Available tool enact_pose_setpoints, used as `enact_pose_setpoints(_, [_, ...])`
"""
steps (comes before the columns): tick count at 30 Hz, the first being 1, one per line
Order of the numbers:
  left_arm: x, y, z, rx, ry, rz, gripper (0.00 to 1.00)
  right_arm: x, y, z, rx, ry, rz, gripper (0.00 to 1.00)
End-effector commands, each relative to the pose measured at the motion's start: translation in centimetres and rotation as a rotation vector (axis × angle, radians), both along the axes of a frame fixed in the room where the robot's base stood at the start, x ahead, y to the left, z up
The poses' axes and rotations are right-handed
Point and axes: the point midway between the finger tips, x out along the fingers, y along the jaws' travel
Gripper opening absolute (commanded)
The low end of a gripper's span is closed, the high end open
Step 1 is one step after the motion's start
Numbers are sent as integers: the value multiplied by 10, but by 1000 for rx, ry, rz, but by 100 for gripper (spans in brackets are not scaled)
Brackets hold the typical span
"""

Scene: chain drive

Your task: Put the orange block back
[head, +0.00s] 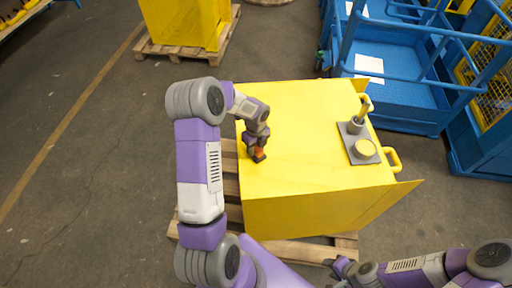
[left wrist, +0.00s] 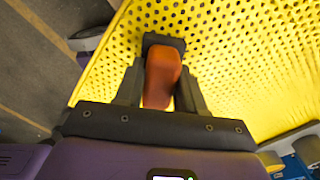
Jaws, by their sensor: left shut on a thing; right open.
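The orange block (head: 260,154) is at the left part of the yellow worktop (head: 310,165). My left gripper (head: 256,153) points down there and is shut on it. In the left wrist view the orange block (left wrist: 162,76) sits between the two dark fingers, with a dark piece (left wrist: 163,40) at its far end. I cannot tell whether the block touches the worktop. A grey plate (head: 352,130) with an upright grey post (head: 358,118) and a yellow disc (head: 365,148) is at the right of the worktop. My right gripper (head: 333,265) is open, low at the bottom edge of the view.
The yellow worktop stands on a wooden pallet (head: 300,252), with yellow handles (head: 393,160) on its right side. Blue metal platforms (head: 390,95) stand behind at right. Another yellow box (head: 183,22) on a pallet is at the back. The worktop's middle is clear.

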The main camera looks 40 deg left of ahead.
Motion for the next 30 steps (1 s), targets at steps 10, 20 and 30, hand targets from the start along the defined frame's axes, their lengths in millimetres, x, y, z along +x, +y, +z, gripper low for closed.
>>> enact_pose_setpoints(10, [1,0,-4,1,-2,1,10,0,0,-2,0,0,0,43])
enact_pose_setpoints(20, [1,0,-4,1,-2,1,64,0,0,-2,0,0,0,43])
enact_pose_setpoints(30, [1,1,17,2,-7,3,64,0,0,2,0,0,0,43])
